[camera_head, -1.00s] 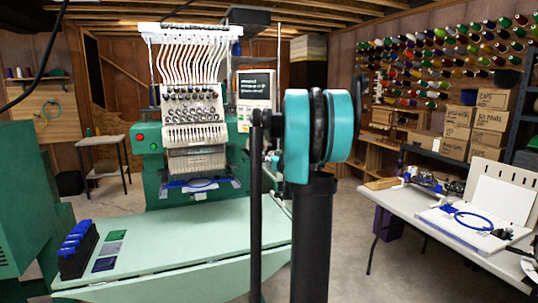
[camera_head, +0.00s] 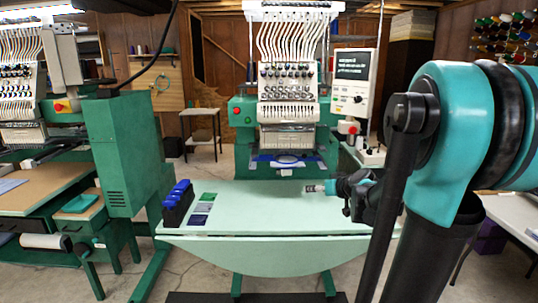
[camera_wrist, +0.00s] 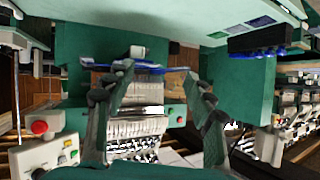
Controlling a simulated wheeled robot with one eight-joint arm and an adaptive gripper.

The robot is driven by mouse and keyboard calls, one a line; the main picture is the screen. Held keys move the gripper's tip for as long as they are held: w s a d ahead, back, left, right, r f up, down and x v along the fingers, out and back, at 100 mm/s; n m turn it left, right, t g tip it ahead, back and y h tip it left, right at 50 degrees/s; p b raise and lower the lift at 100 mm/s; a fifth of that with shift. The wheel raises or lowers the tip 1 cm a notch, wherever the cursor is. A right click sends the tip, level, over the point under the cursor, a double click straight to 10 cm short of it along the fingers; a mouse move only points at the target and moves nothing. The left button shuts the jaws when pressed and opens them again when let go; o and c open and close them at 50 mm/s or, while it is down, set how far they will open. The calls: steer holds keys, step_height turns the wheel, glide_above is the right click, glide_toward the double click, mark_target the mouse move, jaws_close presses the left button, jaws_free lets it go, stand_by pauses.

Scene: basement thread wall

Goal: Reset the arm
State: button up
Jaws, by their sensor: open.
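My gripper (camera_head: 326,187) is above the right part of the pale green table of the embroidery machine, in front of the machine's needle head. In the wrist view its two fingers (camera_wrist: 160,78) are spread wide apart, with nothing held between them. That view is upside down, and a blue hoop (camera_wrist: 150,68) shows beyond the fingertips. My arm's teal and black links fill the right of the head view and hide part of the table's right end.
The embroidery machine (camera_head: 288,105) stands behind its table (camera_head: 270,225). A black rack with blue pieces (camera_head: 177,203) and flat patches (camera_head: 203,208) lie on the table's left. A second green machine (camera_head: 125,150) stands left. A white table (camera_head: 515,215) is partly visible right.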

steer(key=s+f+m+g+h, duration=0.1)
steer(key=s+f+g, duration=0.1)
steer(key=s+f, duration=0.4)
steer(key=s+f+m+g+h, duration=0.1)
steer(key=s+f, duration=0.4)
steer(key=s, duration=0.6)
steer(key=s+d+f+g+h, duration=0.1)
steer(key=s+f+g+h, duration=0.2)
steer(key=s+f, duration=0.3)
steer(key=s+g, duration=0.1)
steer(key=s, duration=0.2)
steer(key=shift+s+f+m, duration=0.3)
steer(key=shift+s+m, duration=0.05)
steer(key=shift+m, duration=0.05)
